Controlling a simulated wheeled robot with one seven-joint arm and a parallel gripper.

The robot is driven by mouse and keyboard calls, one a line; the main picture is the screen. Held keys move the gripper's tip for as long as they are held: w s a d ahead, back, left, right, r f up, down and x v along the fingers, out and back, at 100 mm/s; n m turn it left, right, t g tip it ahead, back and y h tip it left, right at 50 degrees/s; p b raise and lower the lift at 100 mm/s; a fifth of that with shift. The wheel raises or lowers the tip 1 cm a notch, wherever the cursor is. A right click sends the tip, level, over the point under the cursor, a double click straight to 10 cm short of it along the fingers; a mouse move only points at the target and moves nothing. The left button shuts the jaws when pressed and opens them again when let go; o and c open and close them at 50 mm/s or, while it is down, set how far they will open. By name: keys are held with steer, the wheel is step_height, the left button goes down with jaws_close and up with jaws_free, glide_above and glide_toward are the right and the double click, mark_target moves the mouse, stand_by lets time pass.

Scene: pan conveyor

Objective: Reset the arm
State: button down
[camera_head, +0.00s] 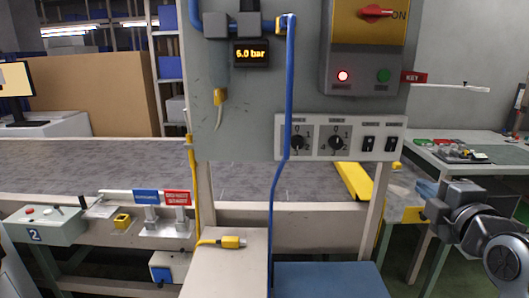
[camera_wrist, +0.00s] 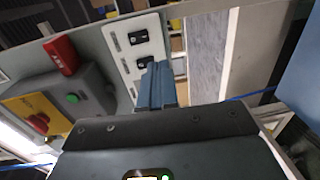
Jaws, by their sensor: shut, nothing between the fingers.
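My arm shows at the right edge of the head view, with my gripper (camera_head: 436,210) at its left end, in front of the panel's right side and clear of it. In the wrist view my gripper (camera_wrist: 157,82) shows its two blue-grey fingers closed together, with nothing between them. The fingers overlap the switch panel (camera_wrist: 130,40) in that view. I cannot tell the gap between them and the panel there.
A grey panel carries a yellow box with a red rotary switch (camera_head: 376,11), a lit red lamp (camera_head: 343,76) and a switch strip (camera_head: 340,140). A conveyor (camera_head: 90,181) runs behind. A blue hose (camera_head: 278,180) hangs in front. A side table (camera_head: 480,150) stands right.

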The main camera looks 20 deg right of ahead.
steer(key=s+a+f+m+g+y, duration=0.1)
steer(key=s+a+f+m, duration=0.8)
steer(key=s+a+f, duration=0.6)
steer(key=s+a+m+y, duration=0.1)
steer(key=s+a+m, duration=0.2)
steer(key=s, duration=0.8)
steer(key=s+a+m+y, duration=0.2)
steer(key=s+a, duration=0.1)
steer(key=s, duration=0.9)
steer(key=shift+r+m+g+y, duration=0.15)
steer(key=shift+m+g+y, duration=0.15)
steer(key=shift+m, duration=0.1)
